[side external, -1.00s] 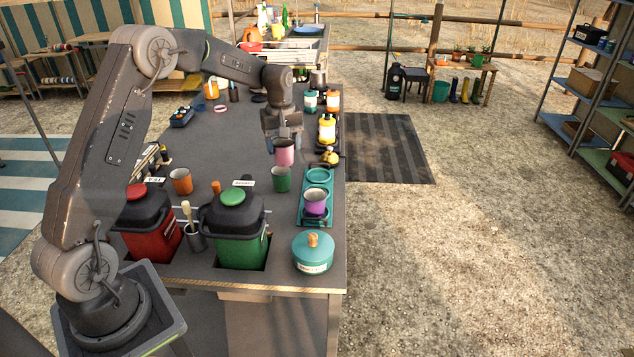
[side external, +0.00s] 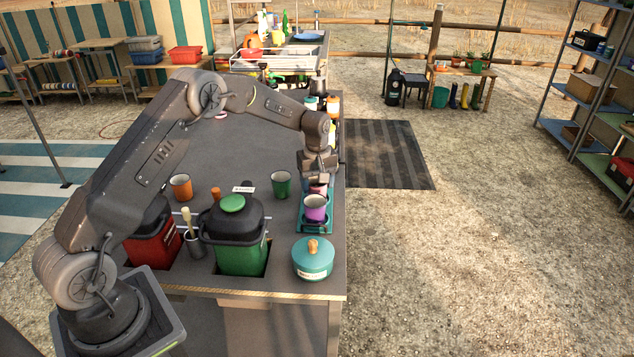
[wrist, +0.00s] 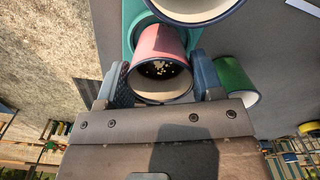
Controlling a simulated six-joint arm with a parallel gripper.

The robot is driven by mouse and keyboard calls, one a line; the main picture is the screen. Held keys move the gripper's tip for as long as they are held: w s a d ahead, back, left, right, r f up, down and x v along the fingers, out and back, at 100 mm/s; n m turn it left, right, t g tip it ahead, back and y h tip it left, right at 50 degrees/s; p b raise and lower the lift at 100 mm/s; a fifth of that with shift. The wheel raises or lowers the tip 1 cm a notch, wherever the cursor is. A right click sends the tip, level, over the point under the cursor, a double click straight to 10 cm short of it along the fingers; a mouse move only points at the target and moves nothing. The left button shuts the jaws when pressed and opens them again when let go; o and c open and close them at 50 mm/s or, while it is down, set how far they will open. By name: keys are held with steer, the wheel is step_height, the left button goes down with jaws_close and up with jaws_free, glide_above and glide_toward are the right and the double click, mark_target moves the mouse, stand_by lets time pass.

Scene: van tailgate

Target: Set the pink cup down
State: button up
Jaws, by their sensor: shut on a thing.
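My gripper (side external: 318,179) is shut on the pink cup (wrist: 162,42), one finger on each side of it in the wrist view. The cup's pale rim and dark inside, with small light bits in it, face the wrist camera. In the side view the pink cup (side external: 318,188) shows only partly, below the fingers and behind the purple cup. It is over the far part of the teal tray (side external: 303,222); I cannot tell whether it touches the tray. The purple cup (side external: 315,209) stands on the tray's near part, and its rim shows in the wrist view (wrist: 190,20).
A green cup (side external: 281,185) stands just left of the tray. An orange cup (side external: 181,187), a green bin (side external: 240,255) and a red bin (side external: 155,248) are farther left. A teal lidded pot (side external: 313,259) stands in front. The counter's right edge is close to the tray.

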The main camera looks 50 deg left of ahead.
steer(key=o, duration=1.1)
steer(key=shift+f, duration=0.1)
steer(key=shift+c, duration=0.2)
steer(key=s+d+r+m+t, duration=0.1)
steer(key=s+d+r, duration=0.1)
steer(key=r, duration=0.8)
steer(key=s+d+r+m, duration=0.2)
steer(key=s+r, duration=0.1)
steer(key=r, duration=0.7)
steer(key=s+d+r+m+t, duration=0.2)
steer(key=s+d+r+m, duration=0.15)
steer(key=s, duration=0.65)
steer(key=s+d+r+m+t, duration=0.1)
steer(key=s+d+r+m, duration=0.3)
steer(key=s, duration=0.5)
steer(key=s+d+f+m, duration=0.1)
steer(key=s+f, duration=0.1)
steer(key=s, duration=0.3)
steer(key=s+d+f+m+t, duration=0.1)
steer(key=s+f+m, duration=0.1)
steer(key=s, duration=0.3)
steer(key=shift+s+d+t, duration=0.2)
steer(key=shift+d+t, duration=0.1)
steer(key=shift+d, duration=0.1)
